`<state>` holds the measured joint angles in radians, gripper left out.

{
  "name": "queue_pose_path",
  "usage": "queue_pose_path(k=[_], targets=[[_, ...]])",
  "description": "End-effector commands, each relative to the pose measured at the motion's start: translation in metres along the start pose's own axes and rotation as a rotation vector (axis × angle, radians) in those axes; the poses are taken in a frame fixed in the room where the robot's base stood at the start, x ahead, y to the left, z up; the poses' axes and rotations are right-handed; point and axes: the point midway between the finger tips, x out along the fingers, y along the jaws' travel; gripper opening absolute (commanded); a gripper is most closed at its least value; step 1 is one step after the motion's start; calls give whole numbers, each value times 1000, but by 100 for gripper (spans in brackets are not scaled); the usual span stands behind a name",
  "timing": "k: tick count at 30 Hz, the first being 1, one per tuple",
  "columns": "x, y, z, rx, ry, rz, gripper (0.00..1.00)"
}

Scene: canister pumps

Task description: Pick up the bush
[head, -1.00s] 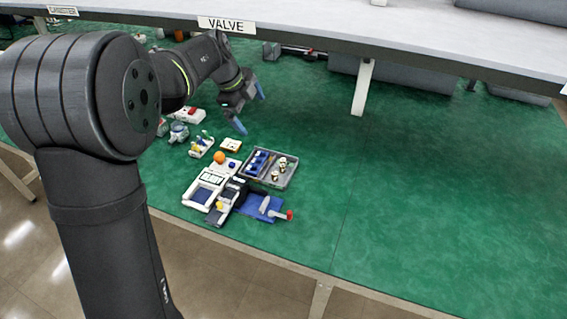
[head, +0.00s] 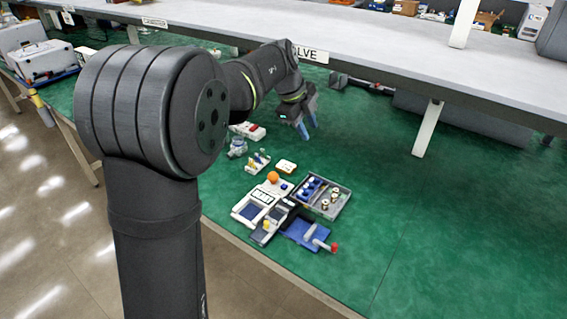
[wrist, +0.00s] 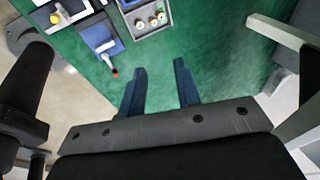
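The bushes are most likely the small, pale, round parts with dark centres (head: 325,204) in the right part of a grey tray (head: 346,205) on the green table. In the wrist view several of them (wrist: 153,21) show near the top, inside the tray (wrist: 168,13). My gripper (head: 309,126) is above the table, behind the tray in the head view. In the wrist view its two blue fingers (wrist: 161,72) are apart with only green surface between them. It is open and empty, clear of the tray.
A raised shelf (head: 380,65) with a white post (head: 427,128) is behind. The table right of the tray is clear.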

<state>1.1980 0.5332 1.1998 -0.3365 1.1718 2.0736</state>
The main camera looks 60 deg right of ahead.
Motion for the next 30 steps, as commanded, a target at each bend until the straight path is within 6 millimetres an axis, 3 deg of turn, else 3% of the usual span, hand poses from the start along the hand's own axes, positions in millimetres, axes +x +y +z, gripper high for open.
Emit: queue_pose_path(k=[11, 30], targets=[[8, 0, -2, -76, -15, 6, 31], [93, 1, -29, -1102, -211, -85, 31]])
